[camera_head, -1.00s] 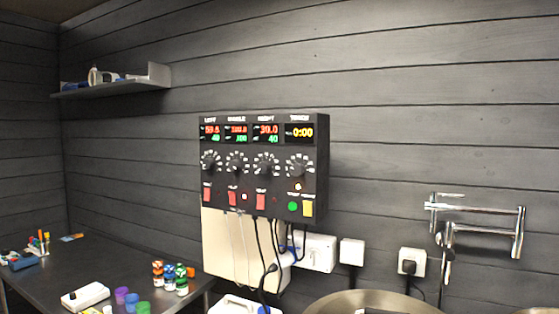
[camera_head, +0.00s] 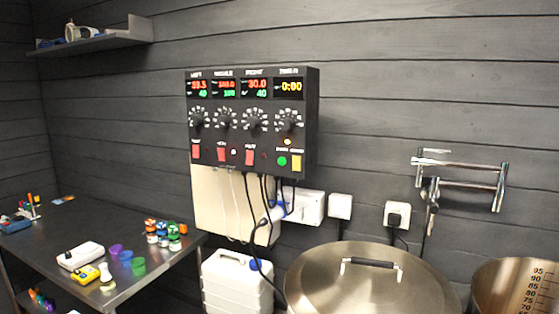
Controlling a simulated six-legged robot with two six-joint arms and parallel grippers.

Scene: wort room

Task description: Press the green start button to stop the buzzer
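The green start button (camera_head: 282,161) is a small round button at the lower right of the black control box (camera_head: 254,121) on the wall. A yellow switch (camera_head: 297,163) sits just to its right. The timer display (camera_head: 288,88) above reads 0:00 in yellow. Neither of my grippers is in view, so nothing of mine is seen touching the box.
A lidded steel kettle (camera_head: 372,283) stands below right of the box, with a graduated steel pot (camera_head: 518,287) beside it. A white jerrycan (camera_head: 237,281) stands below. A steel table (camera_head: 90,234) with bottles and cups is at left. The space before the box looks clear.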

